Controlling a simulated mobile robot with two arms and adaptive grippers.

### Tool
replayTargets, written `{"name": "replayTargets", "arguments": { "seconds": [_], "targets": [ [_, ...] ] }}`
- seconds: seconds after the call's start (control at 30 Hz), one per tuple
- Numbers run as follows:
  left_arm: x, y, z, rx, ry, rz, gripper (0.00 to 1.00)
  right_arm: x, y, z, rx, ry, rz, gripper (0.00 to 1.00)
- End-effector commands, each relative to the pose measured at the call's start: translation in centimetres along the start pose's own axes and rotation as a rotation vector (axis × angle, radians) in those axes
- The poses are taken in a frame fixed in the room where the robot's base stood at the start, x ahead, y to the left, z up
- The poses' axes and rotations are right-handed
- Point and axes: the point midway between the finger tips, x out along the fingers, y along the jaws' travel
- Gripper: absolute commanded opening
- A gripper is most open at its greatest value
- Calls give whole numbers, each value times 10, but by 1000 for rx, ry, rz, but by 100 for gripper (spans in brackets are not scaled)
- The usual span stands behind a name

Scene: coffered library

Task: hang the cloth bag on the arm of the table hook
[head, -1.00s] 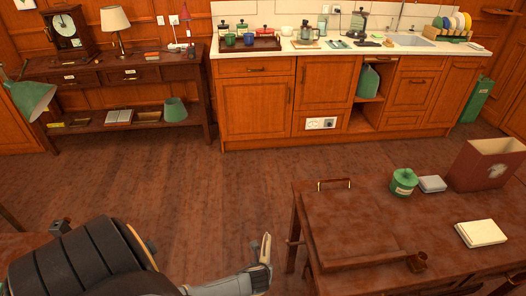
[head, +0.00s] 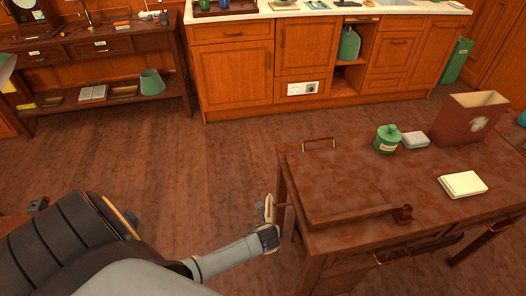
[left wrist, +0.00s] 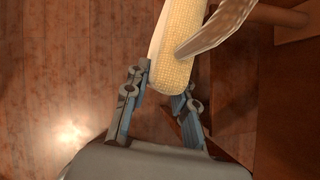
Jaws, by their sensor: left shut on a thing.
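The cloth bag is cream and woven. In the left wrist view its cloth (left wrist: 181,42) lies between my fingers, with a striped strip crossing over it. In the head view only a narrow cream edge of the bag (head: 268,207) shows. My left gripper (head: 268,226) is shut on the bag, beside the table's left edge; it also shows in the left wrist view (left wrist: 162,88). A short wooden peg (head: 282,206), seemingly the hook's arm, sticks out from that edge, close to the bag. I cannot tell whether they touch. My right gripper is out of view.

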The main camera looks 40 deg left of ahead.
Motion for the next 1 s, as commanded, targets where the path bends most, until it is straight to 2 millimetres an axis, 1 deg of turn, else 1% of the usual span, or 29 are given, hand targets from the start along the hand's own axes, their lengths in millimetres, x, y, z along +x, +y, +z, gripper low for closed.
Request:
{"name": "replayTargets", "arguments": {
  "seconds": [0.03,0.2,0.63,1.0],
  "targets": [
    [2,-4,0,-1,-1,-2,0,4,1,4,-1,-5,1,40],
    [5,-14,2,-1,-2,-2,0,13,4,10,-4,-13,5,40],
    [11,-39,5,-1,-1,-3,0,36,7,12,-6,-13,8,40],
    [27,-48,-2,2,0,0,0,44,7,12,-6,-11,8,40]
  ]
}}
